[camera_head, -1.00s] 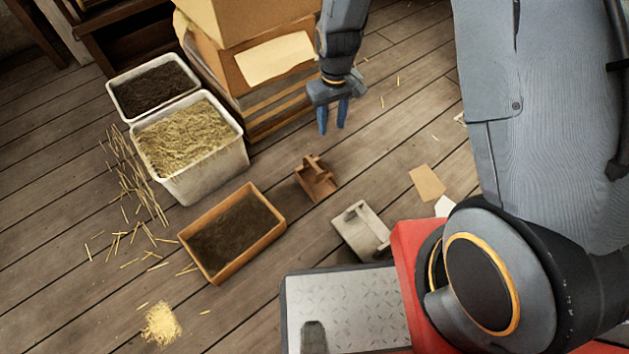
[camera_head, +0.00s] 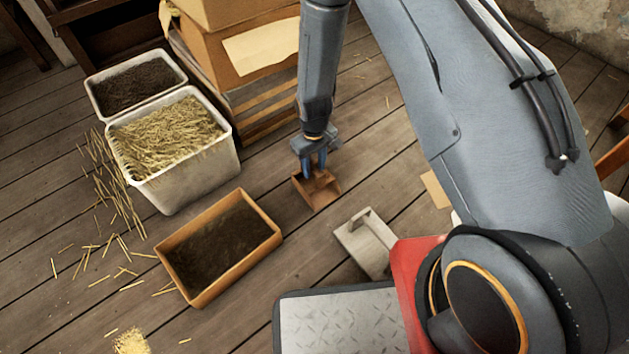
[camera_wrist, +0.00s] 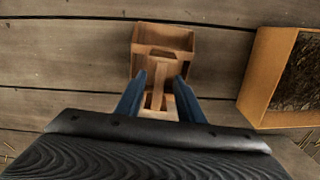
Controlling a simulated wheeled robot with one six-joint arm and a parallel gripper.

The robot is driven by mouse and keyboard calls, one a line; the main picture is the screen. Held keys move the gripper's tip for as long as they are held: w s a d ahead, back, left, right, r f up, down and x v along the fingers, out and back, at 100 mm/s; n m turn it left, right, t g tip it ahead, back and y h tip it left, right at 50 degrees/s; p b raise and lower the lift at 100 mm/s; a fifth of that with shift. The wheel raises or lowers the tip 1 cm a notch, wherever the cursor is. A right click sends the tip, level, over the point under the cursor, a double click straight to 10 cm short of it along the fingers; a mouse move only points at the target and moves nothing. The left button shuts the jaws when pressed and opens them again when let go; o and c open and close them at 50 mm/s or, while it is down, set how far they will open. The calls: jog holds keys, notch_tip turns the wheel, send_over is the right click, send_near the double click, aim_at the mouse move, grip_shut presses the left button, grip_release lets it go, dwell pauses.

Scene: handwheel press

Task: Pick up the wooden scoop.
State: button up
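The wooden scoop (camera_head: 318,189) is a small brown open box with a bar handle across its top. It rests on the plank floor. In the wrist view the scoop (camera_wrist: 163,39) lies straight ahead, with its handle (camera_wrist: 157,88) between my two blue fingers. My gripper (camera_head: 316,170) points down at the scoop from above. In the wrist view my gripper (camera_wrist: 160,88) is open, one finger on each side of the handle, with gaps showing. How deep the fingertips reach beside the handle is hard to tell.
A wooden box of dark soil (camera_head: 164,252) stands left of the scoop. White bins of straw (camera_head: 224,165) and soil (camera_head: 92,98) and stacked cardboard boxes (camera_head: 212,60) stand behind.

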jog(key=b, duration=0.4)
send_over(314, 185)
notch_tip(314, 185, down, 5)
jog(key=shift+s, duration=0.1)
jog(key=shift+p, duration=0.3)
grip_shut()
